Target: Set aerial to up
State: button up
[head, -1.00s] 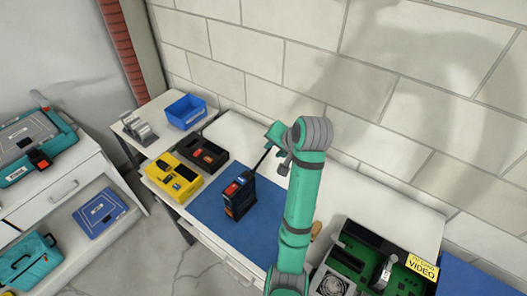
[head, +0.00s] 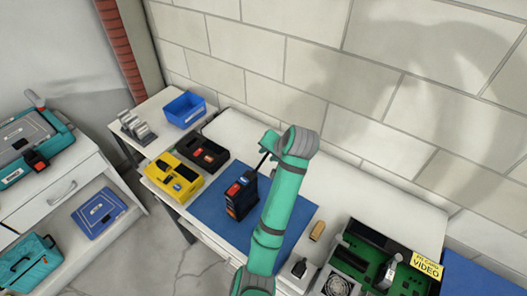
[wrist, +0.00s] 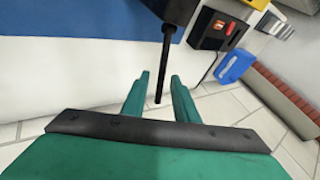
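In the wrist view, the black aerial (wrist: 161,75) runs down from a thicker dark part at the top edge, into the gap between the two green fingers of my gripper (wrist: 160,95). The fingers are apart, with a gap on each side of the aerial. My arm hides part of the mat.
A yellow device (head: 174,177) and a black case (head: 203,154) lie left of the mat. A blue bin (head: 185,109) stands farther back. An open green-board chassis (head: 375,264) and a tan item (head: 317,230) are at right. The bench behind the mat is clear.

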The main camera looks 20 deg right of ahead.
jog(key=shift+x, duration=0.8)
jog(key=shift+w, duration=0.1)
jog(key=shift+c, duration=0.3)
grip_shut()
dwell(0.6)
